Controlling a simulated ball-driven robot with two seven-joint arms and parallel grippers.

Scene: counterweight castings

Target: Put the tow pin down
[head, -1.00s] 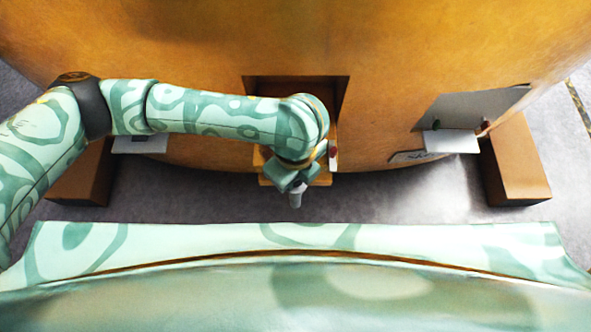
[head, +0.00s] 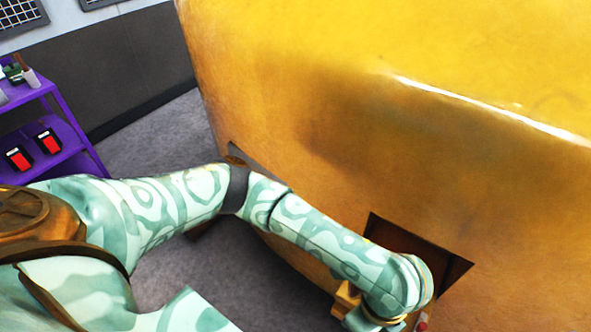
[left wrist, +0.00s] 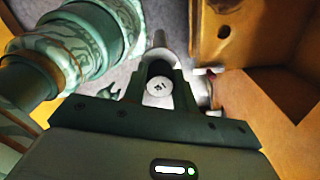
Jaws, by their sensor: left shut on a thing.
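The tow pin (left wrist: 159,88) is grey, with a pale round end face that carries a small mark. In the left wrist view my left gripper (left wrist: 160,68) is shut on it, with the dark jaws on either side and the pin's narrower grey shaft showing beyond. In the head view my left arm reaches across to the dark recess in the yellow casting (head: 330,110); the gripper is mostly cut off at the bottom edge, and the pin cannot be seen there. My right gripper is in neither view.
The recess (head: 415,242) opens in the casting beside my left wrist. In the wrist view an orange lug (left wrist: 235,45) with a dark hole stands close beside the pin. A purple shelf (head: 75,158) with red-faced devices stands at the far left. Grey floor lies between.

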